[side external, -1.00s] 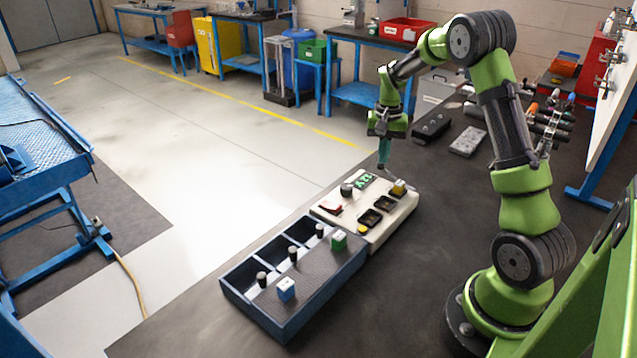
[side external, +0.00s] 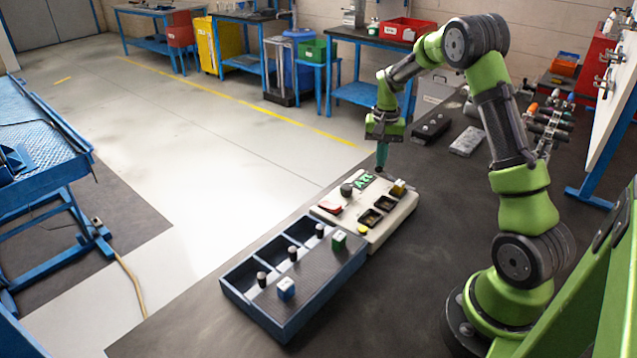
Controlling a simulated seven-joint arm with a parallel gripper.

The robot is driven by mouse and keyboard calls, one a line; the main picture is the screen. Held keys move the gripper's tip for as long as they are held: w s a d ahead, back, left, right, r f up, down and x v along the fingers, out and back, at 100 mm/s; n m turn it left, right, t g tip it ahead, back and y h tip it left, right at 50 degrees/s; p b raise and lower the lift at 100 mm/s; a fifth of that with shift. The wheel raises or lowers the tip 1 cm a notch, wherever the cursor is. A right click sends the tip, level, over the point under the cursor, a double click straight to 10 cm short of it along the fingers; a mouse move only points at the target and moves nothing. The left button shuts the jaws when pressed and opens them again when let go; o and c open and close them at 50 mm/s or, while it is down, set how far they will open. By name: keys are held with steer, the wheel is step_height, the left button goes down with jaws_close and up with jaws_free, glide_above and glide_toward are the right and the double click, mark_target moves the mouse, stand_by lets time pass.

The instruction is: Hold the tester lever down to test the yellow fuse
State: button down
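The cream tester (side external: 393,228) stands on the dark bench with a lit green display (side external: 364,181). The yellow fuse (side external: 397,188) sits at the tester's far right corner. My gripper (side external: 381,168) points down at the tester's far edge, just beyond the display. Its teal fingers look close together, but the gap between them is too small to make out. A small dark knob shows at the fingertips, perhaps the lever's end; the lever itself is not clearly distinct. I cannot tell whether the fingers touch it.
A blue tray (side external: 259,313) adjoins the tester's near side, with several black-topped pegs, a green fuse (side external: 339,241) and a blue fuse (side external: 286,289). The tester also carries a round dark dial (side external: 346,189), a red pad (side external: 330,207) and a yellow button (side external: 362,229). Bench right of it is clear.

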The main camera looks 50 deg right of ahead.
steer(key=shift+w+f, duration=0.1)
steer(key=shift+f, duration=0.3)
steer(key=shift+w+f, duration=0.1)
steer(key=shift+f, duration=0.35)
stand_by(0.4)
steer(key=shift+f, duration=0.25)
stand_by(1.5)
steer(key=shift+r, duration=4.6)
steer(key=shift+w, duration=0.15)
